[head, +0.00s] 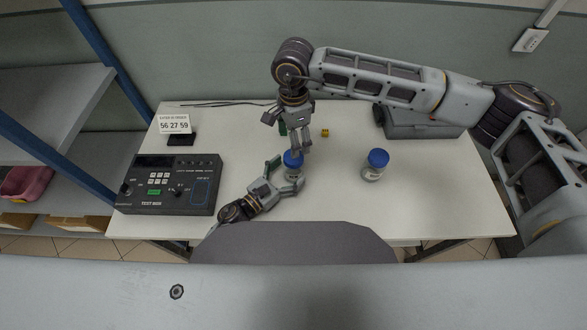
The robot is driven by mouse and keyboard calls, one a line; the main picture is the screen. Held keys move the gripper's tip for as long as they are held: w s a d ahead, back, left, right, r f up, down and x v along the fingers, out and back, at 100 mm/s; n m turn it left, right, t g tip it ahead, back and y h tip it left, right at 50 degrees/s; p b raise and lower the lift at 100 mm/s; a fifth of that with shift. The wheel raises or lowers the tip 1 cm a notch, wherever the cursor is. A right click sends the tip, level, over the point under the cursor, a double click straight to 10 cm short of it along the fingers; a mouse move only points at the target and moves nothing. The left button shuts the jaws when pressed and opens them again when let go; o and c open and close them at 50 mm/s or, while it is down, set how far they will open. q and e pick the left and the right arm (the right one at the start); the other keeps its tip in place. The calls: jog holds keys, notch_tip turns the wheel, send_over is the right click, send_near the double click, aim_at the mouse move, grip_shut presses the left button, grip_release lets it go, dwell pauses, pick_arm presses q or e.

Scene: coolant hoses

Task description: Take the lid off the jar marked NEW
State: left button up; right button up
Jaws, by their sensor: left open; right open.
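A jar with a blue lid (290,161) stands on the table near the middle, partly hidden by my grippers. A second jar with a blue lid (376,163) stands upright to its right, apart from both grippers. The labels are too small to read, so I cannot tell which is marked NEW. My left gripper (287,174) is open, its fingers around or beside the body of the middle jar. My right gripper (298,152) is open and points down at that jar's lid from above. I cannot tell whether either touches the jar.
A dark test box (170,185) lies at the left, with a number card (174,124) behind it. A small yellow block (325,132) and a partly hidden green object (283,129) lie behind the middle jar. A grey case (425,124) stands at the back right. The table's right front is clear.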

pick_arm(q)
jog(key=shift+x, duration=1.35)
